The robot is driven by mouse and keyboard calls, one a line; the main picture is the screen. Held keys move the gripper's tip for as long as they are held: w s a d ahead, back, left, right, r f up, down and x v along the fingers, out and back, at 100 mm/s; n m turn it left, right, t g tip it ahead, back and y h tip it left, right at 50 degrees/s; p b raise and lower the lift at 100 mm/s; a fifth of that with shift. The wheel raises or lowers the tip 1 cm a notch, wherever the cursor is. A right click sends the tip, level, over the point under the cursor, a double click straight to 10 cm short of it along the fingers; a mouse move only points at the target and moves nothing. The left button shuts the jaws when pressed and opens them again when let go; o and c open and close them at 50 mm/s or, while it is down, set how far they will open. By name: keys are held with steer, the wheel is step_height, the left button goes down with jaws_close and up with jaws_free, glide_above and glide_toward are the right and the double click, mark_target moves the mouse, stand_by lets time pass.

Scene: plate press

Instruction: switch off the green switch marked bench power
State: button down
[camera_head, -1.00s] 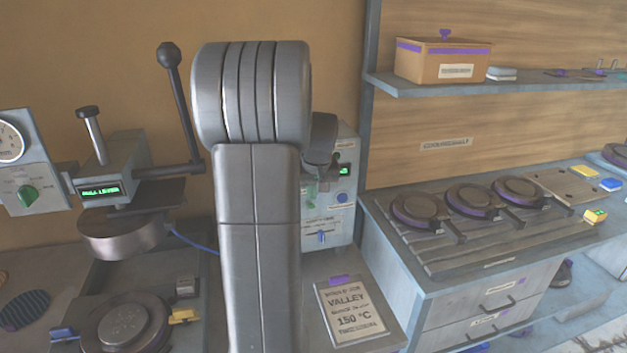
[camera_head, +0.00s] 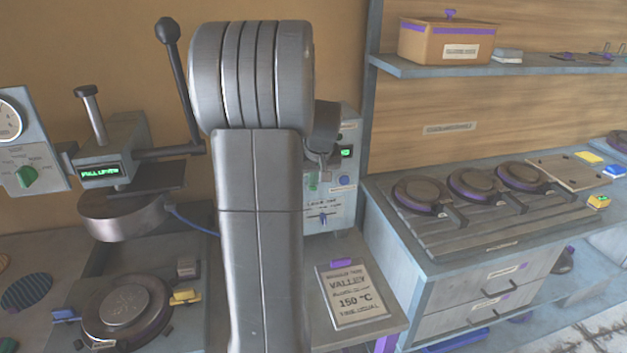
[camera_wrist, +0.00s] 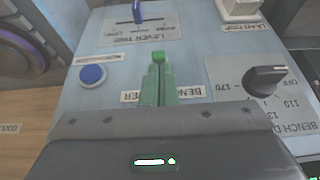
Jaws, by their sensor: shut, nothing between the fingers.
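The blue-grey panel (camera_wrist: 205,40) fills the wrist view and appears upside down there. The small green switch (camera_wrist: 159,57) stands out from it, just past my fingertips. A label partly reading "BENCH" (camera_wrist: 190,92) lies by it, partly covered by my fingers. My gripper (camera_wrist: 159,71) is shut and empty, its two narrow green-tinted fingers side by side, pointing at the switch. I cannot tell whether they touch it. In the head view the panel (camera_head: 343,215) stands behind my arm, which hides its left part and most of my gripper.
Close to the switch are a blue button (camera_wrist: 92,74), a black dial (camera_wrist: 266,80), a blue slider lever (camera_wrist: 138,12) and a white switch (camera_wrist: 240,8). A sign (camera_head: 352,297) lies before the panel. The press (camera_head: 125,215) stands left, a workbench (camera_head: 400,255) right.

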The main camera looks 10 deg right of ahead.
steer(key=shift+s+f+b, duration=0.1)
steer(key=shift+f+b, duration=0.1)
steer(key=shift+b, duration=0.3)
steer(key=f+t+b, duration=0.1)
steer(key=b, duration=0.3)
steer(key=s+t+b, duration=0.1)
steer(key=t+b, duration=0.1)
steer(key=b, duration=0.2)
steer(key=shift+s+f, duration=0.1)
steer(key=shift+f, duration=0.25)
steer(key=t+b, duration=0.2)
steer(key=b, duration=0.4)
steer(key=s+f+t+b, duration=0.1)
steer(key=t+b, duration=0.1)
steer(key=b, duration=0.5)
steer(key=shift+f, duration=0.1)
steer(key=shift+r, duration=0.8)
